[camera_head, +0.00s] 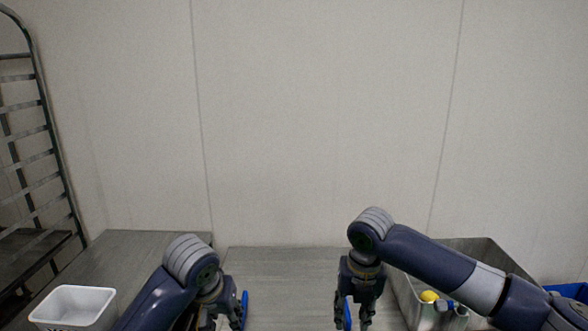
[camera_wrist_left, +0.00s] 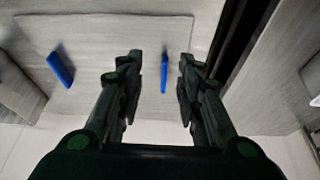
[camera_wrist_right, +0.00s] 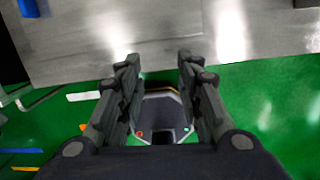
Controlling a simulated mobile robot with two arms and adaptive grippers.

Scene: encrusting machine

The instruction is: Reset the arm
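My left gripper (camera_head: 232,318) hangs over the front part of the metal table (camera_head: 280,262). In the left wrist view it is open (camera_wrist_left: 160,62), with a slim blue object (camera_wrist_left: 164,73) showing between its fingers, apparently below them on the table. A second blue object (camera_wrist_left: 60,69) lies further left in that view. My right gripper (camera_head: 356,318) points down near the right side of the table. In the right wrist view it is open (camera_wrist_right: 158,68) and empty, over the table's edge and green floor. A blue piece (camera_wrist_right: 29,8) shows at the top left there.
A white bin (camera_head: 72,297) stands on the left table (camera_head: 130,250). A metal basin (camera_head: 480,250) on the right holds a yellow round thing (camera_head: 429,296) and other items, partly behind my right arm. A rack (camera_head: 52,150) stands far left, a blue crate (camera_head: 572,290) far right.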

